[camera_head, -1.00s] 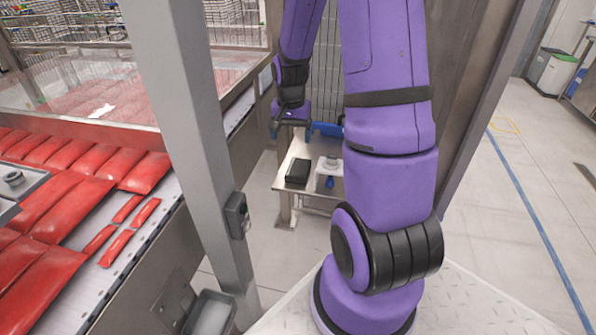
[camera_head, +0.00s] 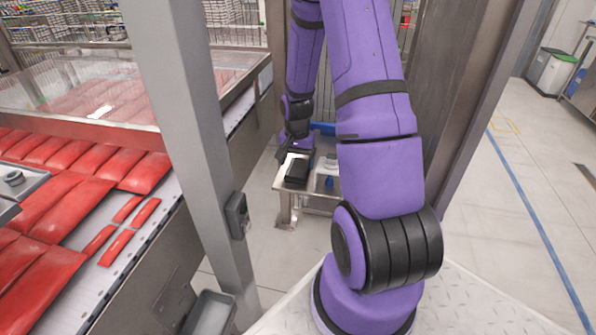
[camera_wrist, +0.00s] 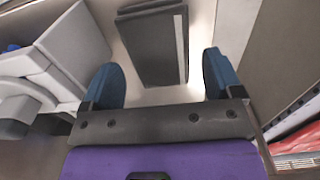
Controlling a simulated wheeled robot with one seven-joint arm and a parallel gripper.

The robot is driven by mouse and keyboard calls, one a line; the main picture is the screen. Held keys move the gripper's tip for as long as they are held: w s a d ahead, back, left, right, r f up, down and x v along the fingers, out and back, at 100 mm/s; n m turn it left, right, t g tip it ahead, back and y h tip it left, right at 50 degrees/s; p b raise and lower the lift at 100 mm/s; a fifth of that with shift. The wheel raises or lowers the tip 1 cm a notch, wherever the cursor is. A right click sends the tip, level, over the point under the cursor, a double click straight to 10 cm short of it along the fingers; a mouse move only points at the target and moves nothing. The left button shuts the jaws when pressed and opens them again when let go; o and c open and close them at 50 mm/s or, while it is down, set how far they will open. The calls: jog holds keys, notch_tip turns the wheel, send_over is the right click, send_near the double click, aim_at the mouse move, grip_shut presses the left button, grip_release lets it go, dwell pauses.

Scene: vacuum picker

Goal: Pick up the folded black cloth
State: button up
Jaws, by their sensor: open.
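The folded black cloth (camera_head: 296,172) lies on a small metal table at the middle of the head view. In the wrist view the cloth (camera_wrist: 153,45) is a dark grey folded block with a light stripe along its right side. My gripper (camera_wrist: 162,85) is open, with its two blue fingertips apart. The cloth lies ahead of the fingers, roughly between their lines, and nothing is held. In the head view my gripper (camera_head: 295,152) is small and dark, just above and behind the cloth.
The metal table (camera_head: 285,188) also carries a white item with a blue part (camera_head: 328,181) right of the cloth. A grey post (camera_head: 190,130) stands left of my arm. Red packs (camera_head: 60,210) lie on a conveyor at left.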

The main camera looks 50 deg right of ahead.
aim_at(298, 167)
jog(key=shift+d+f, duration=0.15)
jog(key=shift+f, duration=0.8)
jog(key=shift+d+f, duration=0.15)
jog(key=shift+f, duration=0.75)
jog(key=c, duration=0.8)
jog(key=shift+o, duration=0.2)
jog(key=shift+r, duration=5.05)
